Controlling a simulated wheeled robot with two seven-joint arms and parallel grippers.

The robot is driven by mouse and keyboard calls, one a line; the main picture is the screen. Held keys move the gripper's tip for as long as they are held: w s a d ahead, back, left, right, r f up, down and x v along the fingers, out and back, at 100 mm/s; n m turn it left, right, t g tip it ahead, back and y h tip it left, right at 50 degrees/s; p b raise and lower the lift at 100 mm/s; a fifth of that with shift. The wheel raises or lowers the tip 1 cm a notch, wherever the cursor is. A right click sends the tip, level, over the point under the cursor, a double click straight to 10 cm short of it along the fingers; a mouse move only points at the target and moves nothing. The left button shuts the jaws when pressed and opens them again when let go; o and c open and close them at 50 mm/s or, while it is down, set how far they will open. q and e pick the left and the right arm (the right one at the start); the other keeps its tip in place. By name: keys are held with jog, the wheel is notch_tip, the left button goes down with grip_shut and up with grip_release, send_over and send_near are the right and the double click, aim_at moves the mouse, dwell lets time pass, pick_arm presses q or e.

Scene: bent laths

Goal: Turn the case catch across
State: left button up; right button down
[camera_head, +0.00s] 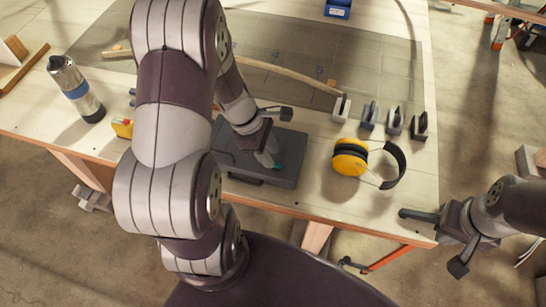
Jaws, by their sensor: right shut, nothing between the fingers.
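The dark grey case (225,160) lies flat and closed near the table's front edge, with its handle at the front. A small teal part (279,167), apparently the catch, shows on its top towards the right. My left gripper (268,161) points down over the case, its fingertips right beside the teal part. It partly hides that part, so I cannot tell whether they touch or how the fingers stand. My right gripper (403,213) is shut and empty, off the table's front right corner.
Yellow ear defenders (350,158) lie right of the case. Several small clamp-like blocks (395,122) stand behind them, near a bent lath (290,74). A blue box (337,9) is at the back.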

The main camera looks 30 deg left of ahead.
pick_arm(q)
jog(key=x, duration=0.2)
jog(key=shift+s+d+f, duration=0.15)
jog(key=shift+d, duration=0.2)
jog(key=shift+w+a+f, duration=0.25)
jog(key=shift+f, duration=0.1)
jog(key=shift+s+d+r, duration=0.1)
jog(key=shift+s+d, duration=0.05)
grip_shut()
